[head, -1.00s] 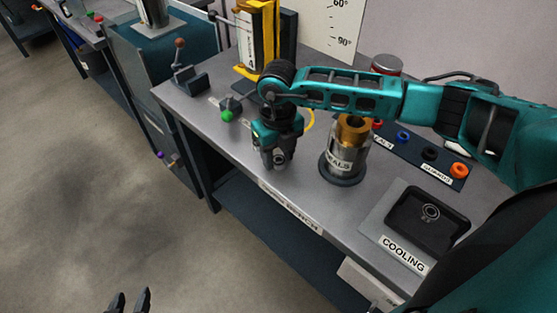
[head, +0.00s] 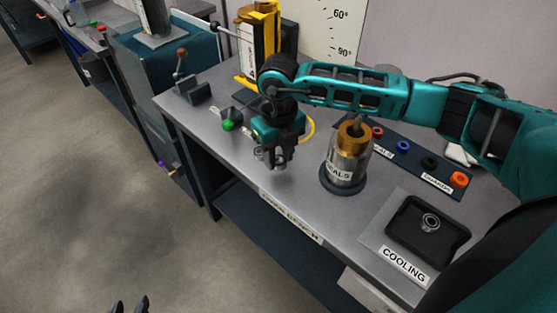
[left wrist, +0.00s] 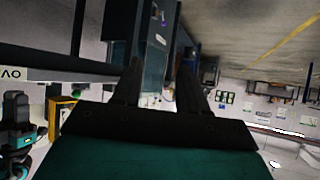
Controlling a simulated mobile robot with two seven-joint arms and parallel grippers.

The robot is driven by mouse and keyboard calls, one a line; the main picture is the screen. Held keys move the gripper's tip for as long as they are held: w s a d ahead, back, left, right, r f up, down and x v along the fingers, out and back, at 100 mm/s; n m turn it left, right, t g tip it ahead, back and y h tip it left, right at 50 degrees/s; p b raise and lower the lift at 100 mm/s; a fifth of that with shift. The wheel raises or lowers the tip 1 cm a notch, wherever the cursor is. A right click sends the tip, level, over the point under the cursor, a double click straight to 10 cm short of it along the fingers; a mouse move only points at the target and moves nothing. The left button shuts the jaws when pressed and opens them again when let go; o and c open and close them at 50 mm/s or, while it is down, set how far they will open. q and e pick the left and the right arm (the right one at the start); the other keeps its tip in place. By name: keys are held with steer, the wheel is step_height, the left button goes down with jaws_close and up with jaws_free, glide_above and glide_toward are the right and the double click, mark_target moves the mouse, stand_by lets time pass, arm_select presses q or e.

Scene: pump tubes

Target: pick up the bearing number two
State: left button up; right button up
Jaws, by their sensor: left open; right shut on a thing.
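My right gripper (head: 275,157) is above the bench near its front edge, left of the SEALS post (head: 340,176). It is shut on a small grey metal thing, perhaps a ring, mostly hidden by the fingers; I cannot read a number on it. A silver bearing ring (head: 430,222) lies in the black tray (head: 408,236) by the COOLING label, apart from both grippers. I cannot read its number either. My left gripper (head: 130,305) shows only its fingertips at the bottom of the head view; the left wrist view (left wrist: 157,85) shows it open and empty.
A brass sleeve (head: 352,136) sits on the SEALS post. A dark strip with several coloured rings (head: 403,146) lies behind it. A yellow frame (head: 246,45), a green knob (head: 229,126) and a lever block (head: 191,90) stand to the left. The front edge is mostly clear.

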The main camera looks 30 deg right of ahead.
mark_target(278, 159)
step_height(278, 159, up, 17)
steer(key=shift+p, duration=0.45)
